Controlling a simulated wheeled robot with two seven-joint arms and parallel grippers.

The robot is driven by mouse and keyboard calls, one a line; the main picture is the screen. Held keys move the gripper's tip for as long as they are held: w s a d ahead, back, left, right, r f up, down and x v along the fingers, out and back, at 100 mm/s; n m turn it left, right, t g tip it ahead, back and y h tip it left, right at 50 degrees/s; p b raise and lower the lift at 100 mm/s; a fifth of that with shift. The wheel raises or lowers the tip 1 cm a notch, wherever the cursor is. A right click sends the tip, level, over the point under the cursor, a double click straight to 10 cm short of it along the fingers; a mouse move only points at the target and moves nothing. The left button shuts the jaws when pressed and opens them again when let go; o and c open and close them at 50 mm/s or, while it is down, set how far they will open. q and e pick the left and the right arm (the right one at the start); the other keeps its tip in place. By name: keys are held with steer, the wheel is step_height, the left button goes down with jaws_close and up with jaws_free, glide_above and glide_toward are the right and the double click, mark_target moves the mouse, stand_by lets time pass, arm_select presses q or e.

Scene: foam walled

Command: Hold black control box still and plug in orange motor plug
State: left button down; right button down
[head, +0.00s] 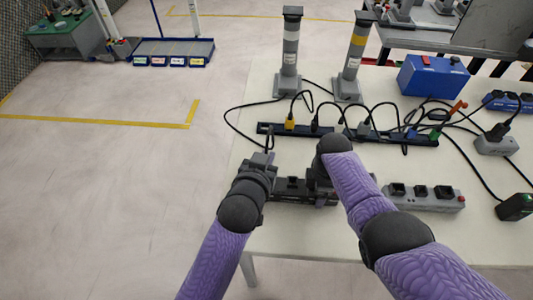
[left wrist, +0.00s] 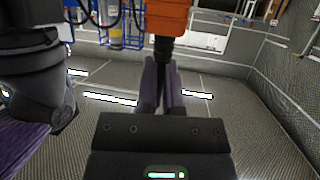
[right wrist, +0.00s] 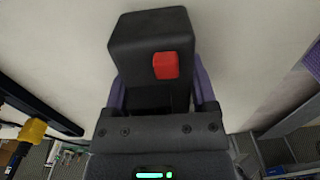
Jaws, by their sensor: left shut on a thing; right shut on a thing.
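The black control box (head: 291,187) lies on the white table in front of the plug strip. My right gripper (head: 322,172) is shut on it; the right wrist view shows the box's black end (right wrist: 150,40) with a red button between the fingers. My left gripper (head: 262,163) is at the box's left end. In the left wrist view the orange motor plug (left wrist: 168,17) is beyond the fingers, its black tail end between them. The plug is hidden in the head view, and I cannot tell whether it touches a socket.
A black strip (head: 270,129) with several corded plugs lies behind the box. Two grey posts (head: 290,55) stand further back. A grey socket box (head: 428,204) is to the right, with a blue case (head: 432,78) behind. Black cables cross the table.

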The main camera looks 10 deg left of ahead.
arm_select(q)
steer(key=c, duration=0.7)
jaws_free()
steer(key=shift+d+r, duration=0.2)
steer(key=shift+d, duration=0.1)
steer(key=v, duration=0.8)
steer(key=shift+a+f, duration=0.25)
steer(key=shift+a, duration=0.05)
